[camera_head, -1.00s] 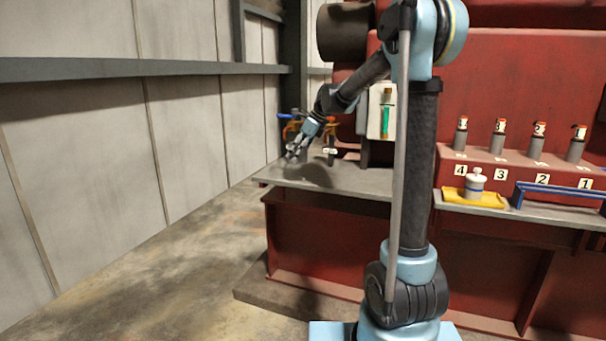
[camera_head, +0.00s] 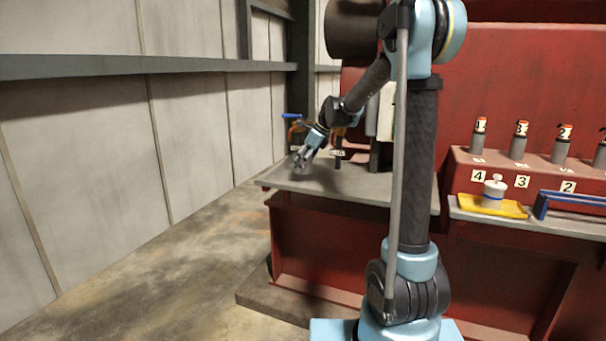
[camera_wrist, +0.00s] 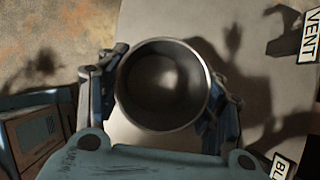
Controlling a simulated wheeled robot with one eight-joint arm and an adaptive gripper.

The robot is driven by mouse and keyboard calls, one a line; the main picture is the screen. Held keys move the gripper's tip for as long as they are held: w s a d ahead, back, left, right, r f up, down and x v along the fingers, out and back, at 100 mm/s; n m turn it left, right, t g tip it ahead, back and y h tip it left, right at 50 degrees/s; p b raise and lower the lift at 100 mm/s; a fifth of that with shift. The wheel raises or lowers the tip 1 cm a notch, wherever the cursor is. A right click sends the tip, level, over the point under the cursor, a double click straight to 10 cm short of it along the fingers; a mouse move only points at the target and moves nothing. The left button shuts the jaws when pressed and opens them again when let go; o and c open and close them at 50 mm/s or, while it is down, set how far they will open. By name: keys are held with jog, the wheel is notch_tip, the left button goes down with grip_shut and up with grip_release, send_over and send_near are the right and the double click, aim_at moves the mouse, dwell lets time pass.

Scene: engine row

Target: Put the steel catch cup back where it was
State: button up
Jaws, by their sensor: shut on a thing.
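The steel catch cup (camera_wrist: 162,85) is a round metal cup, seen from above in the wrist view with its mouth toward the camera and its inside looking empty. My gripper (camera_wrist: 160,95) is shut on it, with one finger on each side. In the head view my gripper (camera_head: 302,160) is over the left end of the grey bench (camera_head: 365,185), and the cup (camera_head: 301,170) shows small and partly hidden there. I cannot tell whether its base touches the bench.
In the wrist view a VENT label (camera_wrist: 310,35) and a partly cut-off label (camera_wrist: 283,166) lie to the right. A valve with a blue handle (camera_head: 292,116) stands behind my gripper. The bench's left edge is close.

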aim_at(303, 171)
jog(key=shift+f, duration=1.85)
jog(key=o, duration=1.1)
jog(key=v, duration=1.2)
jog(key=s+d+f+n+h, duration=0.15)
jog(key=s+d+n, duration=0.35)
jog(key=s, duration=0.5)
jog(key=s+d+f+n+h, duration=0.1)
jog(key=s+d+f+n, duration=0.3)
jog(key=s, duration=0.5)
jog(key=s+d+f+n+h, duration=0.1)
jog(key=s+d+f+n, duration=0.4)
jog(key=s, duration=0.5)
jog(key=s+d+f+n+h, duration=0.2)
jog(key=s+d+f+n, duration=0.2)
jog(key=s+f+n, duration=0.4)
jog(key=shift+s+d+f, duration=0.35)
jog(key=shift+s+f, duration=0.6)
jog(key=shift+s, duration=0.05)
